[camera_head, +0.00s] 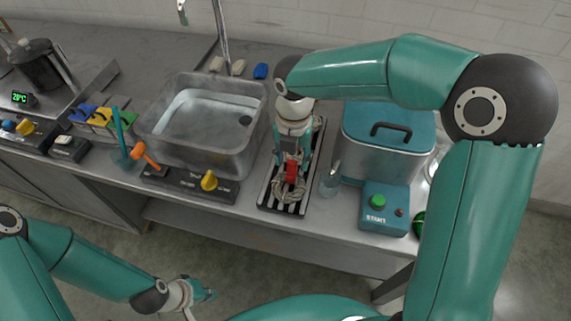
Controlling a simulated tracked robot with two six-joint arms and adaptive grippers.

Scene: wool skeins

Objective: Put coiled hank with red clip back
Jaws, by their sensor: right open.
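The coiled hank (288,192), pale and rope-like, lies on a dark slatted rack (264,194) to the right of the sink. Its red clip (291,172) shows just above the coil. My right gripper (291,163) points down over the rack, with its open fingers around or right beside the clip; I cannot tell if they touch it. The gripper hides part of the hank. My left gripper (204,300) is low in front of the counter, far from the hank, with its fingers apart and empty.
A glass (330,180), a teal-lidded pot (388,150) and a green-button box (384,212) stand close on the right. My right arm crosses above the pot.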

